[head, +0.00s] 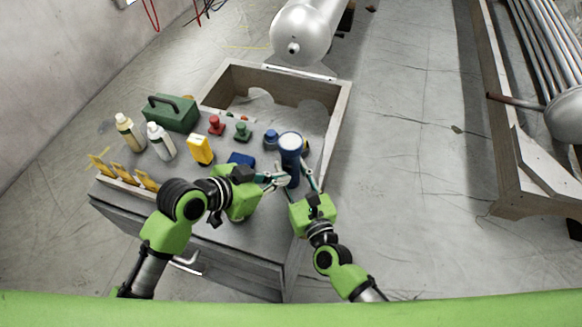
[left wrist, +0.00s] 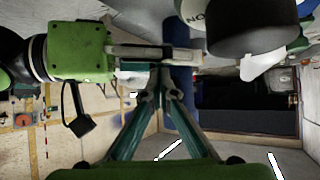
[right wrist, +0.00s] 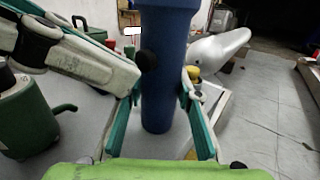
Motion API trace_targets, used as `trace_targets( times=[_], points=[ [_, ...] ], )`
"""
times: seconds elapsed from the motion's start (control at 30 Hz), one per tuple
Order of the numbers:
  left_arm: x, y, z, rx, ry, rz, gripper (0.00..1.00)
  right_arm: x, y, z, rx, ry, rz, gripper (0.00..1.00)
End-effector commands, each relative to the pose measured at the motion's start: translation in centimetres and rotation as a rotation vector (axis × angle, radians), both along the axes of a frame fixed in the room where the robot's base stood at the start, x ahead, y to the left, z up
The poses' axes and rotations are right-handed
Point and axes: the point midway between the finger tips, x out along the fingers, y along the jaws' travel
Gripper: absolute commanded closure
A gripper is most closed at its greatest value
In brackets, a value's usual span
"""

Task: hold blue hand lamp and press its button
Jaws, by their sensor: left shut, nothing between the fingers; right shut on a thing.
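The blue hand lamp (head: 291,147) stands upright above the front right of the workbench, its pale round end up. My right gripper (head: 297,181) is shut around its lower body, with one finger on each side in the right wrist view (right wrist: 160,95). A dark round button (right wrist: 146,61) shows on the lamp's side there. My left gripper (head: 284,181) is shut and empty, its tips close to the lamp on the left. Its fingers (right wrist: 95,60) point toward the button; I cannot tell whether they touch it. The blue lamp body (left wrist: 181,95) also shows in the left wrist view.
Open floor (head: 410,170) lies to the right.

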Motion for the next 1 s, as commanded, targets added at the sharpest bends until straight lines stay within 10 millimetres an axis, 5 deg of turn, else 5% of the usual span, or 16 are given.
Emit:
trace_targets(
  times=[1.0],
  points=[
    [0.88, -0.28, 0.03, 0.0, 0.0, 0.0, 1.0, -0.02, -0.01, -0.05, 0.0, 0.001, 0.0, 0.94]
  ],
)
